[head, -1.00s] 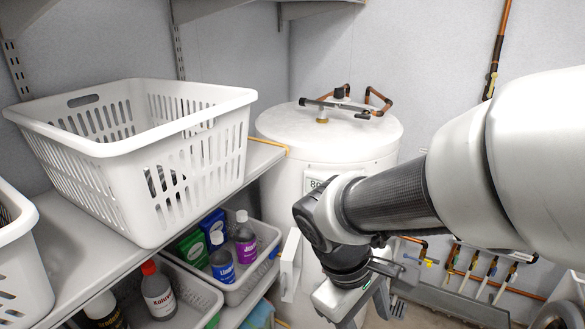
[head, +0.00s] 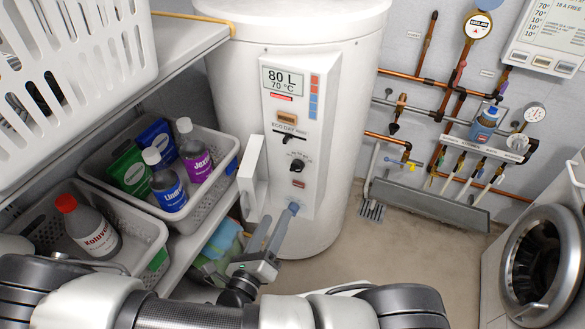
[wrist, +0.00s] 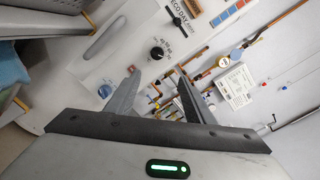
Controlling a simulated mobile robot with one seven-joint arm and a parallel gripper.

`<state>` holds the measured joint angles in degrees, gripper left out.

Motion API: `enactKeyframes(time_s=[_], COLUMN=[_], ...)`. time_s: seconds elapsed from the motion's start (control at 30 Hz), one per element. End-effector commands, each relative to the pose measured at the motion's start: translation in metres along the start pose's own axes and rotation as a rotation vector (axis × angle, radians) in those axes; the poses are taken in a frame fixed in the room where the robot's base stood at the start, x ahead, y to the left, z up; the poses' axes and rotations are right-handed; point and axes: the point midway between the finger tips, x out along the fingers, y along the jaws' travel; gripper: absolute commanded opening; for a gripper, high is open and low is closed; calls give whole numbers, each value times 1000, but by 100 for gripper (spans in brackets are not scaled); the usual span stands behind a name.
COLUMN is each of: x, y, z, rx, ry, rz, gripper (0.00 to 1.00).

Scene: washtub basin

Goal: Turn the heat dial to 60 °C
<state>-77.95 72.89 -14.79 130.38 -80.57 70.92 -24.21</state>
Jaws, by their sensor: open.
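The white water heater (head: 230,90) carries a control panel whose display (head: 286,80) reads 80 L and 70 °C. The black heat dial (head: 297,166) sits low on the panel, below the ECO DAY slider (head: 288,135). In the wrist view the dial (wrist: 157,53) shows just beyond my fingertips, with small numbers beside it that I cannot read clearly. My gripper (head: 280,213) is open and empty, below the dial in the head view and apart from it. In the wrist view my gripper (wrist: 157,76) has its fingers spread below the dial.
A white open panel cover (head: 252,178) juts out left of the panel. Shelves hold a white basket (head: 90,70) and trays with several bottles. Copper pipes (head: 440,88) run along the right wall. A washing machine (head: 540,265) stands at the right; the floor between is mostly clear.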

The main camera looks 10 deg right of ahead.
Motion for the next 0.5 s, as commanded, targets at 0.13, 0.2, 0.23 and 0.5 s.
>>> enactKeyframes(time_s=[0.13,0.2,0.23,0.5], x=[4,12,16,73], y=[6,6,6,6], z=[-1,-1,-1,-1], rx=[-29,-28,-28,-25], ry=[-29,-28,-26,-24], rz=[16,15,14,11], gripper=[48,48,48,48])
